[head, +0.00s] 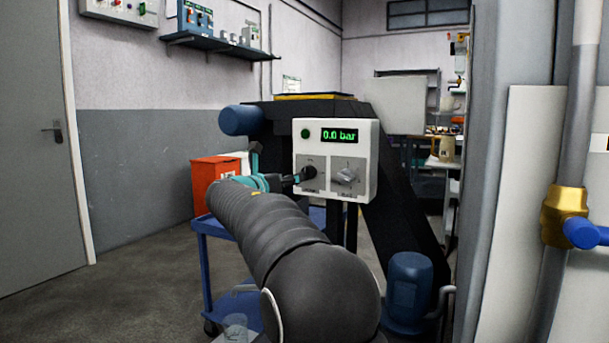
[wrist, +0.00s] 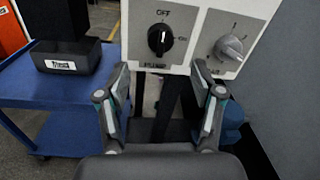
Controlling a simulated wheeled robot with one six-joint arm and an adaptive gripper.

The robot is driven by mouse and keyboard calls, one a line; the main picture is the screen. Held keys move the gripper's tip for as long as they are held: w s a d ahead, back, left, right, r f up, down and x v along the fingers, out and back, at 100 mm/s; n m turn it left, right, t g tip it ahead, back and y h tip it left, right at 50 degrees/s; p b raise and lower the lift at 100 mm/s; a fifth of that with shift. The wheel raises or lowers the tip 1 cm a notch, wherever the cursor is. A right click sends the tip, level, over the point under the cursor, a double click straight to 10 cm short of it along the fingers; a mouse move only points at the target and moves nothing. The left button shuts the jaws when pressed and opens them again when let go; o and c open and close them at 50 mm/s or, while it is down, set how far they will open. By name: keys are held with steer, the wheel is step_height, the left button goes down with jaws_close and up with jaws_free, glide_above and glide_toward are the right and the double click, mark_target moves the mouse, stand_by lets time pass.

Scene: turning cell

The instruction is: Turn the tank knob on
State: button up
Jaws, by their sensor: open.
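A white control panel (head: 365,150) carries two knobs. The left knob (wrist: 160,39) is black, with "OFF" above it, a mark at its right and a label below that seems to read "PUMP"; its grip stands about upright, towards OFF. The right knob (wrist: 230,47) is grey and sits tilted; it also shows in the head view (head: 347,176). Its label is too blurred to read. My gripper (wrist: 160,72) is open and empty, its fingers spread below and in front of the black knob, apart from it. In the head view my gripper (head: 276,170) partly covers the panel's left side.
The panel's display (head: 339,135) reads 0.0 bar, beside a green button or lamp (head: 306,133). A blue cart (wrist: 75,95) with a black block (wrist: 66,55) stands at left. An orange box (head: 208,176) is behind my arm. A pipe with a brass valve (head: 563,212) is at right.

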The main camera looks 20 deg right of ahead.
mark_target(308, 173)
steer(key=x, duration=0.8)
steer(key=shift+w+d, duration=0.15)
steer(key=shift+w, duration=0.05)
steer(key=shift+c, duration=0.3)
steer(key=c, duration=1.1)
